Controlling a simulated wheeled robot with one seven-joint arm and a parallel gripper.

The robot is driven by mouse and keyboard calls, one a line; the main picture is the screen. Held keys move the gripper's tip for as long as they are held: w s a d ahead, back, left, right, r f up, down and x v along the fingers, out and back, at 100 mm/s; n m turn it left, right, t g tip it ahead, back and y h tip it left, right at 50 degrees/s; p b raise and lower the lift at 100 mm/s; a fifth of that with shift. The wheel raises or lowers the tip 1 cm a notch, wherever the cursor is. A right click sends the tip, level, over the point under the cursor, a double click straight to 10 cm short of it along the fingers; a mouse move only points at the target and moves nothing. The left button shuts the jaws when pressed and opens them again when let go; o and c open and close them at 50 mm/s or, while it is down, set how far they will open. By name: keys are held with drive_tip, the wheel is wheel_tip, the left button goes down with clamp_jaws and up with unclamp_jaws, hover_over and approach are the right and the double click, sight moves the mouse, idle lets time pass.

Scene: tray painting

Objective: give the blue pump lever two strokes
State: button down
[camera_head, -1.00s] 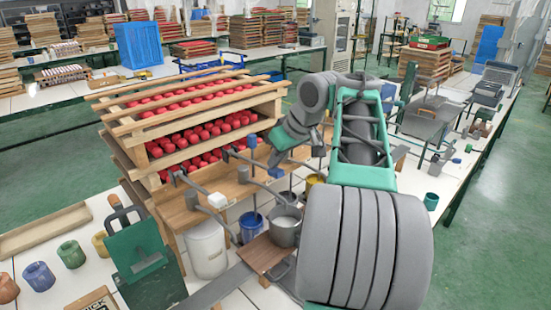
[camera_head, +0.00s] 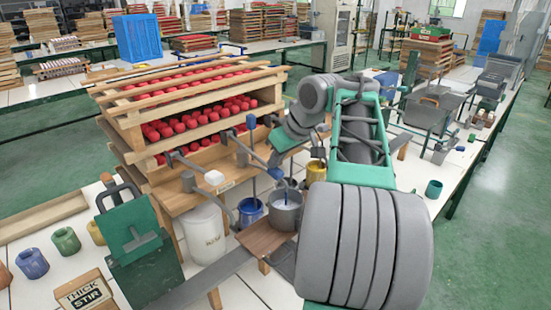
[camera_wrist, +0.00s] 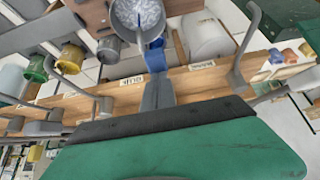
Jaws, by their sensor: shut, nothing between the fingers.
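The blue pump lever (camera_head: 276,173) shows its blue end just below my gripper (camera_head: 277,157) in the head view, near a grey pot (camera_head: 285,217). A blue bucket (camera_head: 250,212) stands left of the pot. My gripper partly hides the lever's far end.
A white-knobbed lever (camera_head: 214,177) stands left of the blue one, above a white container (camera_head: 206,235). Another blue knob (camera_head: 251,122) is farther back. A wooden rack (camera_head: 130,110) of red pieces rises behind. A yellow bucket (camera_head: 316,172) is to the right.

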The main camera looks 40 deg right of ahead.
wheel_tip(320, 180, down, 3)
drive_tip(key=shift+s+r+b, duration=0.1)
drive_tip(key=shift+r+b, duration=0.05)
drive_tip(key=shift+b, duration=0.55)
wheel_tip(320, 180, up, 11)
drive_tip(key=p, duration=1.1)
wheel_tip(320, 180, down, 9)
drive_tip(key=b, duration=0.7)
wheel_tip(320, 180, up, 9)
drive_tip(key=p, duration=0.8)
